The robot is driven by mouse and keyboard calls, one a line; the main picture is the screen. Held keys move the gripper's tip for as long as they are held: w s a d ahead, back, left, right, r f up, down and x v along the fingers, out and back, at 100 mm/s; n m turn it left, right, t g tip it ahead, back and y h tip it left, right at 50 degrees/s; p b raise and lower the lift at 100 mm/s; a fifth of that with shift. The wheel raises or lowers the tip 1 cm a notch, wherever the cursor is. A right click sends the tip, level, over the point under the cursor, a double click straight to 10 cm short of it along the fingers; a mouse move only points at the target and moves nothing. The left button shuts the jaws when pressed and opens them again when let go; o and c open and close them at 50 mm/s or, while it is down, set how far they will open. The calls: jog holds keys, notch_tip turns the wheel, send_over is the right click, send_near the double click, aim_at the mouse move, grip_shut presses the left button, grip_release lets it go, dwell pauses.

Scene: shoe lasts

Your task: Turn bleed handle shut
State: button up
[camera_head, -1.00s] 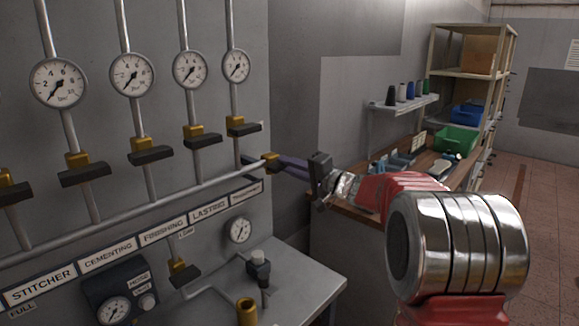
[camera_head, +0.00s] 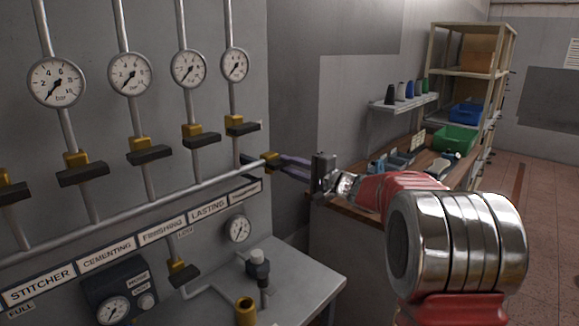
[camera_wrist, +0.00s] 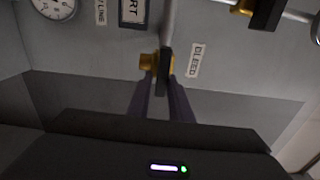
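The bleed valve is a brass body (camera_wrist: 150,62) with a dark bar handle (camera_wrist: 165,76), beside a label reading BLEED (camera_wrist: 194,61) in the wrist view. The handle looks roughly in line with the pipe there. In the head view the brass body (camera_head: 270,160) sits at the right end of the manifold pipe, and the handle is mostly hidden. My gripper (camera_wrist: 162,80) has its two purple fingers on either side of the handle, with wall showing between them. I cannot tell whether they touch it. My gripper (camera_head: 282,165) reaches the valve from the right in the head view.
Several other valves with dark handles (camera_head: 149,156) and round gauges (camera_head: 130,73) line the panel to the left. A grey ledge (camera_head: 310,278) with fittings stands below. A workbench (camera_head: 345,209) and shelf rack (camera_head: 465,74) are behind my arm.

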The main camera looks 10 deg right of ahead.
jog(key=o, duration=0.3)
jog(key=shift+a, duration=0.2)
jog(key=shift+s, duration=0.1)
jog(key=v, duration=1.3)
jog(key=shift+s+d, duration=0.25)
jog(key=shift+d, duration=0.1)
